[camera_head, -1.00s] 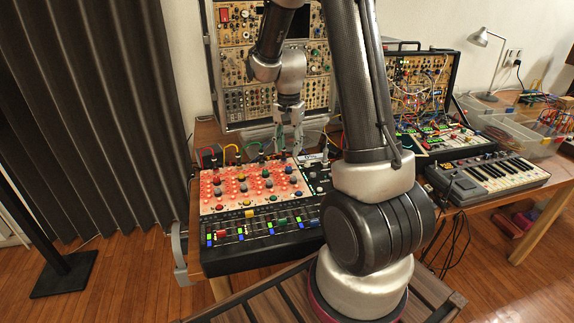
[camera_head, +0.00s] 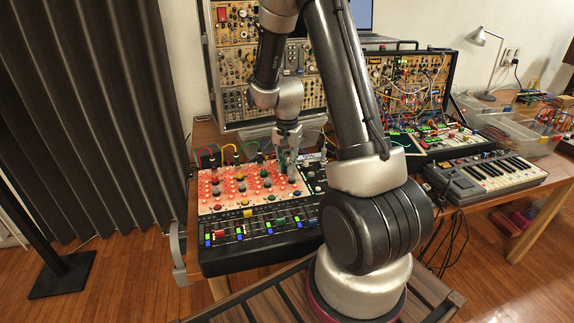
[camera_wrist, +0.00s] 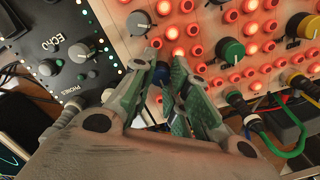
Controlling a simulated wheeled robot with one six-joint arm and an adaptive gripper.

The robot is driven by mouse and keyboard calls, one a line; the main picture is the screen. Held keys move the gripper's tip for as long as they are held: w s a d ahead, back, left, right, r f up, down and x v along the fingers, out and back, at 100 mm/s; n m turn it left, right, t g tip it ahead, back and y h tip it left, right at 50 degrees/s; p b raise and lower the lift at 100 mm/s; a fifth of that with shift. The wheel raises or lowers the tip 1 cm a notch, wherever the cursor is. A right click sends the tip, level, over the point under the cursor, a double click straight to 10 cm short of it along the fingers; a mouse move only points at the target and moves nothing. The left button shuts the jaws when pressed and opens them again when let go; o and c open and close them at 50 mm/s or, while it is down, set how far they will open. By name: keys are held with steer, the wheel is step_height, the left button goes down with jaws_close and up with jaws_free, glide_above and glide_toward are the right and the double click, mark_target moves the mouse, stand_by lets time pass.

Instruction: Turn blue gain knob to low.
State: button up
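The blue gain knob (camera_wrist: 161,72) shows between my fingertips in the wrist view, near the edge of the lit panel. My gripper (camera_wrist: 162,66) has its two green-padded fingers on either side of the knob, and they look shut on it. The fingers hide much of the knob, and its pointer cannot be read. In the head view my gripper (camera_head: 289,168) reaches down to the upper right part of the mixer's lit panel (camera_head: 215,203); the blue knob cannot be made out there.
A black echo panel (camera_wrist: 60,25) adjoins on the left. A keyboard (camera_head: 487,175) stands to the right.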

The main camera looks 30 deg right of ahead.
jaws_close()
steer(key=shift+n, duration=0.4)
steer(key=n, duration=0.4)
steer(key=shift+n, duration=0.4)
steer(key=n, duration=0.6)
steer(key=shift+n, duration=0.3)
steer(key=o, duration=0.8)
jaws_free()
steer(key=shift+c, duration=0.2)
